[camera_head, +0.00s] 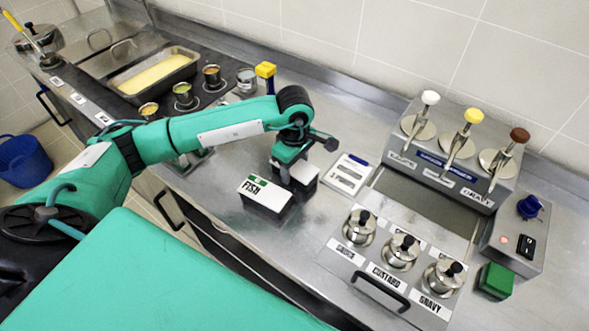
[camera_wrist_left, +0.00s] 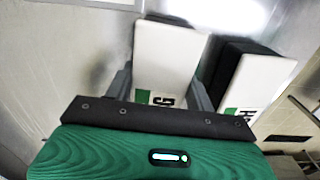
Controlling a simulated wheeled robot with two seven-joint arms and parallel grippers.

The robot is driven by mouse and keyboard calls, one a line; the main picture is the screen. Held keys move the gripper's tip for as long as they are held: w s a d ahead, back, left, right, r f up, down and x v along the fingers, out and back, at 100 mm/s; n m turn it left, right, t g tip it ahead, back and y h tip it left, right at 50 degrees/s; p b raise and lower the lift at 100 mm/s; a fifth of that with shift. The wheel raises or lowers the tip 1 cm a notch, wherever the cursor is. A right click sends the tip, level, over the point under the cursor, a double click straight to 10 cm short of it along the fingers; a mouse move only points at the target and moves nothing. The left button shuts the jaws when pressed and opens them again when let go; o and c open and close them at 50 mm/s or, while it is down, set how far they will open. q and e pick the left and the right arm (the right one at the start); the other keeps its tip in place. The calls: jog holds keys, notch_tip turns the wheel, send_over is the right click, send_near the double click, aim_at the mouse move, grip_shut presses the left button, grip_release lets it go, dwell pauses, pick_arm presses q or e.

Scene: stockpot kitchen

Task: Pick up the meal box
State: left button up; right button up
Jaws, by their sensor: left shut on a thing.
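Two meal boxes with white lids and black bodies stand side by side on the steel counter. The front one (camera_head: 266,195) has a green mark and reads "FISH". The rear one (camera_head: 306,171) is partly hidden by my left gripper (camera_head: 287,176), which points down onto it. In the left wrist view the rear box (camera_wrist_left: 167,60) lies between the two fingers of my left gripper (camera_wrist_left: 160,82), which is shut on it; its label is mostly cut off. The front box (camera_wrist_left: 257,85) is beside it at the right, outside the fingers. My right gripper is not in view.
A label card (camera_head: 347,174) lies right of the boxes. Farther right are a sauce unit with lidded pots (camera_head: 400,252), pump dispensers (camera_head: 460,150) and a green block (camera_head: 496,281). A tray of yellow food (camera_head: 155,75) and several small cups are at the left.

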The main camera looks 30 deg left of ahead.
aim_at(295, 165)
pick_arm(q)
jog(key=shift+r, duration=0.1)
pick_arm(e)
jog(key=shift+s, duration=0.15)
